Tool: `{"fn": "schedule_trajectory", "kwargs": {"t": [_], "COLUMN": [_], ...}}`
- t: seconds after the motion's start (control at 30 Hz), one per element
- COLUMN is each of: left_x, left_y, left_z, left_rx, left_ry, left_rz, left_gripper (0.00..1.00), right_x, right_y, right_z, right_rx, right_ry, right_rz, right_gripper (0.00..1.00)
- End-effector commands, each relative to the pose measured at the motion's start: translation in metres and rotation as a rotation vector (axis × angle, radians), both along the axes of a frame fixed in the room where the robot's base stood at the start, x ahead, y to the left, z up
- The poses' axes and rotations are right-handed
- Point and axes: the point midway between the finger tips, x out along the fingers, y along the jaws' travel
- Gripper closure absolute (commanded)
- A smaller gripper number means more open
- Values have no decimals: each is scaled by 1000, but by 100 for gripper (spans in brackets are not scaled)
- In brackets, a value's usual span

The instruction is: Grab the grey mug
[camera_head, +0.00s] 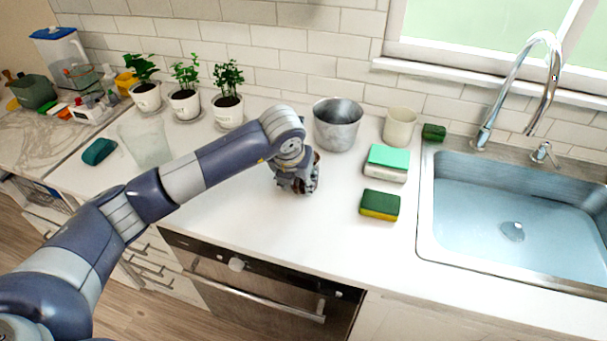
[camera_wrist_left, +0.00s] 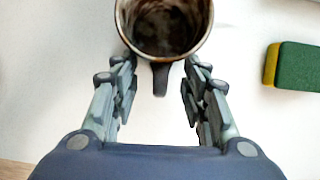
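The mug (camera_wrist_left: 165,25) has a grey rim and a dark, brown-stained inside. It stands upright on the white counter, cut off by the top edge of the left wrist view. Its handle (camera_wrist_left: 160,80) points toward my left gripper (camera_wrist_left: 157,90). The gripper is open, with one finger on each side of the handle and a gap visible on both sides. In the head view my left gripper (camera_head: 297,184) is low over the counter and hides most of the mug. My right gripper is not in view.
A metal pot (camera_head: 337,126) and a cream cup (camera_head: 399,127) stand behind the gripper. A green-yellow sponge (camera_head: 380,205) and a stack with a green top (camera_head: 388,158) lie to the right, before the sink (camera_head: 510,215). A clear glass container (camera_head: 146,145) stands left. The front counter is clear.

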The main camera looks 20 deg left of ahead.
Motion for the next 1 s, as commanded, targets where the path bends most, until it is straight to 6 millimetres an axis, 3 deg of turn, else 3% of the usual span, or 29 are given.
{"fn": "schedule_trajectory", "kwargs": {"t": [0.03,0.13,0.67,0.97,1.0], "left_x": [0,0,1,2,-5], "left_y": [0,0,0,0,-8], "left_z": [0,0,5,36,35], "left_rx": [-1,-1,-1,-2,-1], "left_ry": [0,-1,-4,-9,-4], "left_rz": [0,0,0,-1,-7], "left_gripper": [80,100,100,100,100], "right_x": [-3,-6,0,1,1], "right_y": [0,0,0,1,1], "right_z": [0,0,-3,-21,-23], "right_rx": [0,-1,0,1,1], "right_ry": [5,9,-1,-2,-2], "right_rz": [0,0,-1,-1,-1], "right_gripper": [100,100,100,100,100]}}
